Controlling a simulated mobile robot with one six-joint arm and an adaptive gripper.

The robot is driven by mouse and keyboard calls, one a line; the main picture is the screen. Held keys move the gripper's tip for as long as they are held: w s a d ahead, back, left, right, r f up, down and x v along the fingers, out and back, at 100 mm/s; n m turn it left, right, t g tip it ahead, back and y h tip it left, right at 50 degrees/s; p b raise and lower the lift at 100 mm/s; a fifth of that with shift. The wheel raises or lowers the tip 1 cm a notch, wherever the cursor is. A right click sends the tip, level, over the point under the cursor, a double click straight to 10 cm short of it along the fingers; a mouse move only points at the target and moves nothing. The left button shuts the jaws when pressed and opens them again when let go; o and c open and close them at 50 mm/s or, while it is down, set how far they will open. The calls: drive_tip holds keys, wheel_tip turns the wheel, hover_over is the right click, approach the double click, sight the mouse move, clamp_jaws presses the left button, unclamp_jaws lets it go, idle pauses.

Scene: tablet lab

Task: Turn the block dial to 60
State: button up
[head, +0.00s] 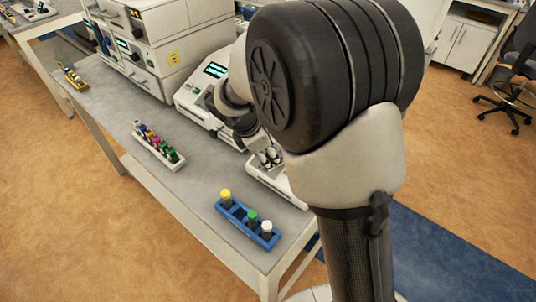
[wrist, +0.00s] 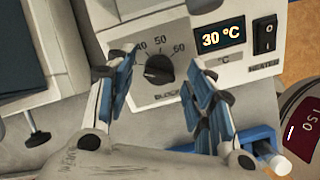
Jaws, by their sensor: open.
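The block dial (wrist: 158,69) is a round black knob on a pale panel in the wrist view. The numbers 40, 50 and 60 run around its upper side, and the label below it is partly covered. I cannot tell exactly where its pointer stands. My gripper (wrist: 157,77) is open and empty, with one blue-padded finger to the left of the knob and the other to its right; contact is not clear. A lit display (wrist: 221,35) beside the dial reads 30 °C. In the head view, my gripper (head: 268,157) is at the pale heater unit (head: 193,94); my arm hides the dial.
A black rocker switch (wrist: 265,35) is right of the display. A blue rack (head: 238,220) with capped vials stands near the bench's front corner. A white rack (head: 151,152) of coloured vials is further left. Stacked instruments (head: 145,45) stand behind. Bare bench lies between the racks.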

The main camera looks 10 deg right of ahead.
drive_tip(key=shift+f, duration=0.1)
drive_tip(key=shift+c, duration=0.4)
drive_tip(key=c, duration=1)
